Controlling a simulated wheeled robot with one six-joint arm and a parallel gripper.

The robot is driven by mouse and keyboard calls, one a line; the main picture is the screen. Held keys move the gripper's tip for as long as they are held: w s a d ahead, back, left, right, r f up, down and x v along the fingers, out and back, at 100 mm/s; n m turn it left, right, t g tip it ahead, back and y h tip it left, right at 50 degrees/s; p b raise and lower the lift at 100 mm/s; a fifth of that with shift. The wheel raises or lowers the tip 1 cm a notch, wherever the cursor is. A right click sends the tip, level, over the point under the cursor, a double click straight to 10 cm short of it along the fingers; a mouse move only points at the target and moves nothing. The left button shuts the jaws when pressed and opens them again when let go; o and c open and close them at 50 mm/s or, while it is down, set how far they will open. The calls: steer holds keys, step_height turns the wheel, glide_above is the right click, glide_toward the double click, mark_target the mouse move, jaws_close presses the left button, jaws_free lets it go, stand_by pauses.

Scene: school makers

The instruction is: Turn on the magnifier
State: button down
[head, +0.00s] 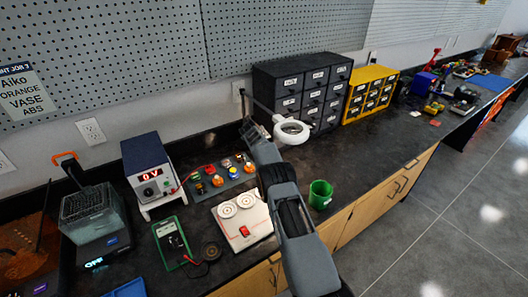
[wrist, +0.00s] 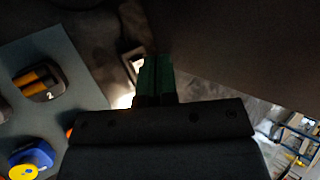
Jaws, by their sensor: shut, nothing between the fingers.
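The magnifier (head: 291,130) is a white ring-shaped head on a dark jointed arm, near the back of the black counter in the head view. My gripper (head: 249,126) is just left of the ring, in front of the lower part of the magnifier's arm, which it partly hides. In the wrist view my gripper's green fingers (wrist: 155,66) are together and empty. A small pale, bright patch shows just left of the fingertips; I cannot tell what it is or whether the fingers touch anything. No switch can be made out clearly.
A dark drawer cabinet (head: 302,75) and a yellow one (head: 371,95) stand behind and right. A power supply (head: 151,171), a grey board with coloured knobs (head: 235,180), a white two-disc device (head: 258,215) and a green cup (head: 320,194) surround my arm. The counter right of the cup is clear.

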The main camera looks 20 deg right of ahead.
steer(key=shift+w+r+p, duration=0.1)
steer(key=shift+r+p, duration=0.55)
steer(key=shift+r, duration=0.4)
